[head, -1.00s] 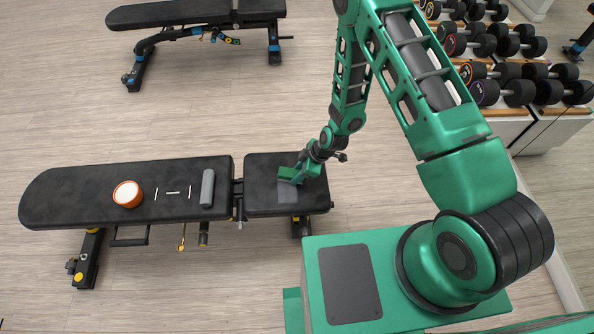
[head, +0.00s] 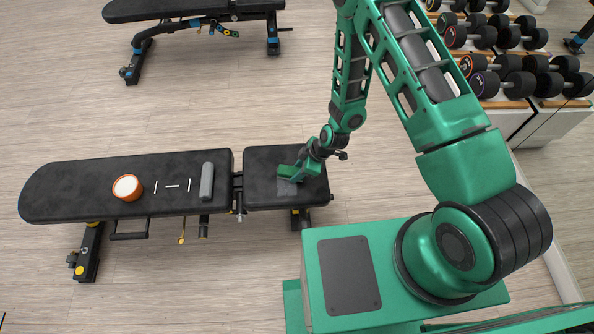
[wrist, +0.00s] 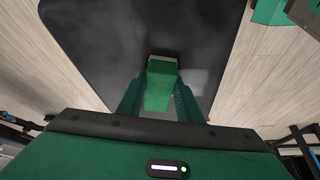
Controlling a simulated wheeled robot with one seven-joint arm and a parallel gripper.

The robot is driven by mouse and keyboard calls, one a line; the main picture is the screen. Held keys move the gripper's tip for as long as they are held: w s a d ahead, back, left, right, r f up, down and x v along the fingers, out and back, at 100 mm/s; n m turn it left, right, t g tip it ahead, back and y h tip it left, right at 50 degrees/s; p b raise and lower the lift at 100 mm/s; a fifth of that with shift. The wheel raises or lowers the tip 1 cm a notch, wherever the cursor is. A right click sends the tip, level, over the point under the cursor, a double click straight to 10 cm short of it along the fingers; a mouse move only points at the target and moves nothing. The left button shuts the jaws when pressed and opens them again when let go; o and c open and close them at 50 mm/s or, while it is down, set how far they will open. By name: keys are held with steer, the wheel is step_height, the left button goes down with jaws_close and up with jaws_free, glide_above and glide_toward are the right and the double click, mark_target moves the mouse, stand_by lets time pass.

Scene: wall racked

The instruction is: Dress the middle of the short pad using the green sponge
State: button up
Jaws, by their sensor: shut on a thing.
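The short pad (head: 258,192) is the black right-hand section of the near bench. My gripper (head: 299,171) is over its right half, shut on the green sponge (head: 286,172). A pale grey patch (head: 287,189) shows on the pad just below the sponge in the head view. In the wrist view the sponge (wrist: 160,84) sits between my fingers, low over the dark pad (wrist: 95,55); the lighter patch (wrist: 198,79) lies to its right. I cannot tell whether the sponge's underside presses on the pad.
The long pad (head: 75,180) carries an orange tub with white contents (head: 127,188), thin white strips (head: 172,186) and a grey cylinder (head: 207,181). Another bench (head: 190,10) stands behind. Dumbbell racks (head: 515,75) are at the right. Floor between the benches is clear.

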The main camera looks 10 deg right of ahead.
steer(key=shift+w, duration=0.15)
stand_by(0.5)
steer(key=shift+w, duration=1.65)
steer(key=shift+s, duration=0.1)
steer(key=shift+s, duration=1.7)
steer(key=shift+w, duration=0.1)
